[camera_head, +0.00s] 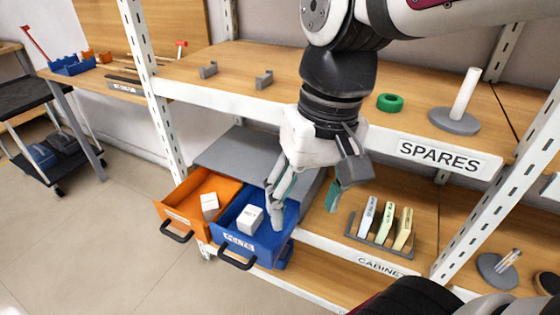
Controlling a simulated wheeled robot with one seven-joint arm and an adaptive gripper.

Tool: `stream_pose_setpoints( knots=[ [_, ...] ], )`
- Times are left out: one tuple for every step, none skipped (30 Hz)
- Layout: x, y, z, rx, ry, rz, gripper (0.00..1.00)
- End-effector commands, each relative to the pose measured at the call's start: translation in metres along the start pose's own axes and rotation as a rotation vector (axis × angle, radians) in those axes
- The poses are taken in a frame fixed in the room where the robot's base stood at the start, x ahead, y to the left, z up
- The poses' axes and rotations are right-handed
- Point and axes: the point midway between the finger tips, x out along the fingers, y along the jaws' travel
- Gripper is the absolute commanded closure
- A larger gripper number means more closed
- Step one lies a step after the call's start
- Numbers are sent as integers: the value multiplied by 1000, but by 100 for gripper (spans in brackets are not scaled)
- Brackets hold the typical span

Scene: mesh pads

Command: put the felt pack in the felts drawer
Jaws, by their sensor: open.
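An orange drawer (179,191) and a blue drawer (268,245) stand pulled open side by side under a grey cabinet top. A small white pack (209,206) lies in the orange drawer. Another white pack (250,219) lies in the blue drawer. Both drawers have front labels, too small for me to read surely, so I cannot tell which is the felts drawer or which pack is felt. My gripper (305,199) is open and empty, with teal finger pads. It points down at the right of the blue drawer. Its left finger overlaps that drawer's right side in the picture.
The upper shelf, labelled SPARES (440,156), has a green ring (390,102) and a white post on a grey base (460,107). A rack (381,240) with several upright pads stands on the lower shelf. A metal upright (149,80) is left of the drawers. Floor in front is clear.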

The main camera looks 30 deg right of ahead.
Motion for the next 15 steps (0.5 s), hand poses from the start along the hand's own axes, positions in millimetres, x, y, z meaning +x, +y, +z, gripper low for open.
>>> stream_pose_setpoints(
  knots=[
    [-4,6,17,-34,16,13,39],
    [-4,8,25,-56,22,24,39],
    [-5,13,36,-82,26,39,39],
    [-5,16,44,-99,30,49,39],
    [-5,18,51,-114,32,59,39],
    [-5,21,58,-133,36,72,39],
    [-5,23,64,-144,37,81,39],
    [-4,25,68,-153,38,88,39],
    [-4,27,72,-163,41,96,39],
    [-4,28,75,-170,41,101,39],
    [-3,29,77,-174,41,105,39],
    [-3,30,79,-178,41,109,39],
    [-3,30,80,-180,41,111,39],
    [-3,30,80,-182,41,112,39],
    [-3,30,81,-183,40,112,39]
  ],
)
